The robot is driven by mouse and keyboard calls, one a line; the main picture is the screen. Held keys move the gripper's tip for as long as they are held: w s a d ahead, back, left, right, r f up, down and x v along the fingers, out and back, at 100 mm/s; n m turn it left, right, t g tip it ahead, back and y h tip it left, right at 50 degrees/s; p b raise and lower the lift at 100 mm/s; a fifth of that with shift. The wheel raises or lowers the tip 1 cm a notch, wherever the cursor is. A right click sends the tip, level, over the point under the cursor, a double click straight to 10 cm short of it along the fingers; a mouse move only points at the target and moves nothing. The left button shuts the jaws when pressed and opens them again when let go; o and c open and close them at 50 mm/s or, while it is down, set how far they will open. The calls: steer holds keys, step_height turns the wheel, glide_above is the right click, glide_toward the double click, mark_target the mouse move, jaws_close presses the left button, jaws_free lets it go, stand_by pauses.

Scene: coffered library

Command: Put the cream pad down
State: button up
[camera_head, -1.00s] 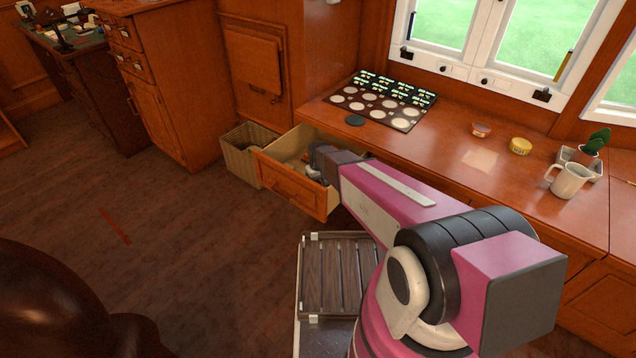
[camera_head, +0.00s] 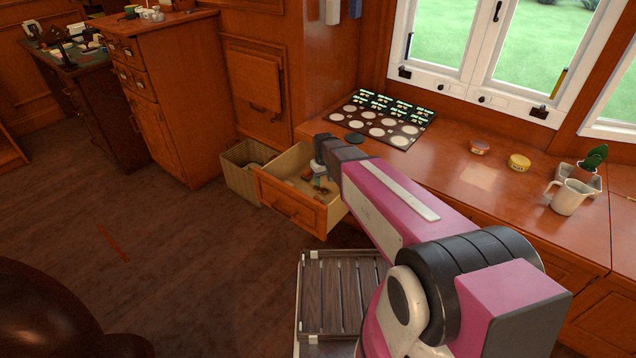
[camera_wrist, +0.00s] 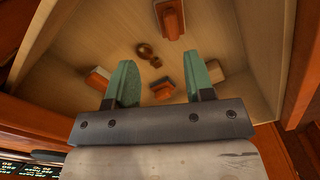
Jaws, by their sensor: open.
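My gripper (camera_wrist: 160,76) is open, its two green fingers spread and pointing into the open wooden drawer (camera_wrist: 95,40), with nothing held between the tips. In the head view the gripper is over the right part of the drawer (camera_head: 285,206). A small pale cream-tan piece (camera_wrist: 215,71) lies on the drawer floor beside the right finger, partly hidden by it. It may be the cream pad, but I cannot tell for sure.
Small orange-and-grey blocks (camera_wrist: 163,89), another block (camera_wrist: 170,18) and a brown ringed object (camera_wrist: 146,50) lie in the drawer. A wicker basket (camera_head: 238,178) stands left of it. The desktop (camera_head: 455,160) holds a dark patterned board (camera_head: 390,112), tins (camera_head: 519,162) and a mug (camera_head: 570,197).

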steer(key=s+d+r+m, duration=0.2)
steer(key=s+d+r, duration=0.2)
steer(key=s+d, duration=0.4)
steer(key=s+d+r+m, duration=0.3)
steer(key=s+d+r, duration=0.2)
steer(key=s+d, duration=0.3)
steer(key=shift+s+d, duration=0.35)
steer(key=shift+s, duration=0.2)
